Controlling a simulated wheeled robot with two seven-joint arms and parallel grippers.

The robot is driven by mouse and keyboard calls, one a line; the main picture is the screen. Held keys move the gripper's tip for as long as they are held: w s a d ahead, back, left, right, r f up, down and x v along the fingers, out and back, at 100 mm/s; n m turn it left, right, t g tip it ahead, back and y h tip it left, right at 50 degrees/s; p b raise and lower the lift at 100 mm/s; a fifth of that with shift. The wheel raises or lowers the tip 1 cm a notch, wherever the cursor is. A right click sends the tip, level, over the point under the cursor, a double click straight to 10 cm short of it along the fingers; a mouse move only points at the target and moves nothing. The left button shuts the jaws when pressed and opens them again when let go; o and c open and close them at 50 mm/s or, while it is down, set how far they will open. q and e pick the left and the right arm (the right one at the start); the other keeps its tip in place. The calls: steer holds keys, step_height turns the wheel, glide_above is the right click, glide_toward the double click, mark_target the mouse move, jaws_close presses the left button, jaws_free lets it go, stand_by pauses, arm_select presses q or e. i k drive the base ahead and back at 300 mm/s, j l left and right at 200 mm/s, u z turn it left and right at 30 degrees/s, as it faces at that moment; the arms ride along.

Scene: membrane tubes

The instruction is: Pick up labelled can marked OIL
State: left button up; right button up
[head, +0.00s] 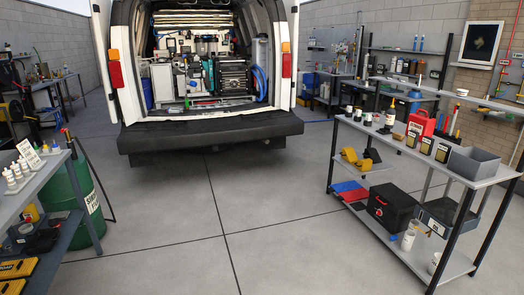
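No label reading OIL is legible at this size, so I cannot tell which container is the OIL can. Small dark and white bottles (368,119) stand toward the bench's left end. Neither of my grippers is in view.
A grey open bin (473,163) sits at the bench's right end. A black case (390,208) is on its lower shelf. A green drum (85,198) stands beside the left shelf unit (50,182). An open van (210,135) is behind. The middle floor (210,220) is clear.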

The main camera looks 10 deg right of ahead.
mark_target(436, 265)
steer(key=i+z, duration=0.25)
steer(key=i, duration=0.2)
steer(key=i+j+z, duration=0.2)
steer(key=i, duration=0.3)
steer(key=i+j+z, duration=0.25)
steer(key=i, duration=0.2)
steer(key=i+j+z, duration=0.25)
steer(key=i+j, duration=0.05)
steer(key=i, duration=0.1)
